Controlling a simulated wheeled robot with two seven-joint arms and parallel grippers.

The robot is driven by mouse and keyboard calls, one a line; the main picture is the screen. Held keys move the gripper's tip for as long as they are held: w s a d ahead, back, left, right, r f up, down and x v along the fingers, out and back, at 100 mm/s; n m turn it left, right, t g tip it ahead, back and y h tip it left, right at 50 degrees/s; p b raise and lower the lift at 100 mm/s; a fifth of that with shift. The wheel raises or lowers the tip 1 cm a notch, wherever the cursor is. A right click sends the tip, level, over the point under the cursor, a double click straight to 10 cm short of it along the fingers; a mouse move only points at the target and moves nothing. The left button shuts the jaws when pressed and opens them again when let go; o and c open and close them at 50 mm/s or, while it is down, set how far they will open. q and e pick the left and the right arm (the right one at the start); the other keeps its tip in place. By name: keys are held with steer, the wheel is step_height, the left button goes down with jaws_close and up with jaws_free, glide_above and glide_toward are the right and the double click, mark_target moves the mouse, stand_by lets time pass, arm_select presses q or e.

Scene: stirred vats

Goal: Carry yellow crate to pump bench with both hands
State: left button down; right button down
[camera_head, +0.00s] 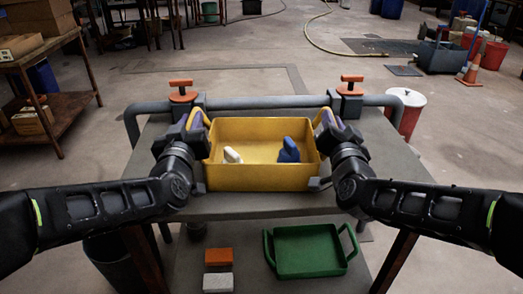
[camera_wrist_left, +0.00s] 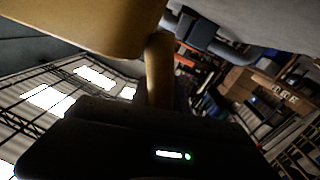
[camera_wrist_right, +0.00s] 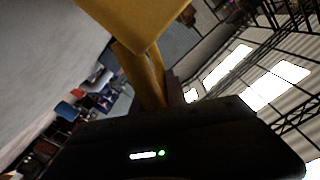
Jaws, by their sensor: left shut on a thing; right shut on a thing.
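The yellow crate (camera_head: 262,180) is in front of me at the bench (camera_head: 375,160), over the near part of its grey top. It looks level. A white item (camera_head: 232,155) and a blue item (camera_head: 289,151) are inside it. My left gripper (camera_head: 197,125) is shut on the crate's left handle, and my right gripper (camera_head: 328,124) is shut on its right handle. The crate also shows in the left wrist view (camera_wrist_left: 85,25) and the right wrist view (camera_wrist_right: 145,18). I cannot tell whether the crate's bottom touches the bench top.
A grey pipe with two orange-handled valves (camera_head: 181,88) runs along the bench's back. A green tray (camera_head: 308,250), an orange block (camera_head: 218,256) and a white block (camera_head: 217,282) lie on the lower shelf. A red bin (camera_head: 408,112) stands behind right. A wooden table (camera_head: 62,105) is at left.

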arm_select(q)
steer(key=shift+r, duration=0.2)
arm_select(e)
steer(key=shift+d+r, duration=0.1)
steer(key=shift+r, duration=0.05)
stand_by(0.6)
